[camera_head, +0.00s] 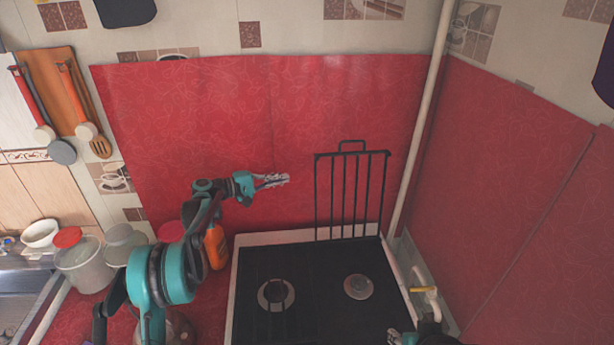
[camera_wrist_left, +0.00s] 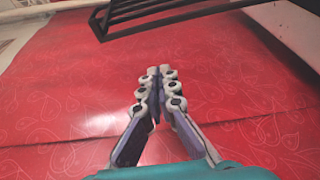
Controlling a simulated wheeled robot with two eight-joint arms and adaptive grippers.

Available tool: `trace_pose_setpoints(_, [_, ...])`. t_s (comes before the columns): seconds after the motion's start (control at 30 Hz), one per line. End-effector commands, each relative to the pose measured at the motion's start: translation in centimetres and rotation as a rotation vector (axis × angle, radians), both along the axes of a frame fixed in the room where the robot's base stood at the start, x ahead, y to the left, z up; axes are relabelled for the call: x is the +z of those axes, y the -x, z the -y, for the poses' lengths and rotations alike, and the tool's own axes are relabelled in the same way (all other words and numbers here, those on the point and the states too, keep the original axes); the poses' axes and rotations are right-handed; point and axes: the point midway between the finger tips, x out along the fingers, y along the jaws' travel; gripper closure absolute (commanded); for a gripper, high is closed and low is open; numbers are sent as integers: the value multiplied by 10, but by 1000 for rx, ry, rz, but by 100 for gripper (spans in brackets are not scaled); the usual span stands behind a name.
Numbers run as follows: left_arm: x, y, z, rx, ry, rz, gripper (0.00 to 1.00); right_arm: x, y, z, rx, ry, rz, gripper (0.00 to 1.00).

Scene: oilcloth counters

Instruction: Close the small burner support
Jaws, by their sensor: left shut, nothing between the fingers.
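The burner support (camera_head: 343,190) is a black wire grate with a small loop on its top edge. It stands upright at the back of the stove (camera_head: 310,265), on the right side, behind the small burner (camera_head: 358,286). My left gripper (camera_head: 287,180) is shut and empty, left of the raised grate and apart from it, pointing right. In the left wrist view the shut fingertips (camera_wrist_left: 162,72) are below the grate's dark bars (camera_wrist_left: 165,12). My right gripper (camera_head: 394,337) is only partly in view at the bottom edge, and its fingers are too small to read.
A larger burner (camera_head: 276,293) is on the left of the stove top. An orange bottle (camera_head: 216,247) and jars (camera_head: 85,262) stand to the left. A pale pipe (camera_head: 420,120) runs up the wall right of the grate. Red oilcloth covers the walls behind.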

Motion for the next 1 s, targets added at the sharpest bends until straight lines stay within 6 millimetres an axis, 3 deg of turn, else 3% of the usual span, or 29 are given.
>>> trace_pose_setpoints(0.13, [-6,-8,-7,-3,50,8,100,2,0,0,0,0,0,60])
trace_pose_setpoints(0.27, [-8,-13,1,-5,58,9,100,0,0,0,0,0,0,60])
trace_pose_setpoints(0.7, [-14,-58,79,-6,56,9,100,-14,0,0,0,0,0,60])
trace_pose_setpoints(1.0, [-7,-27,84,-2,55,9,100,-20,0,0,0,0,0,60])
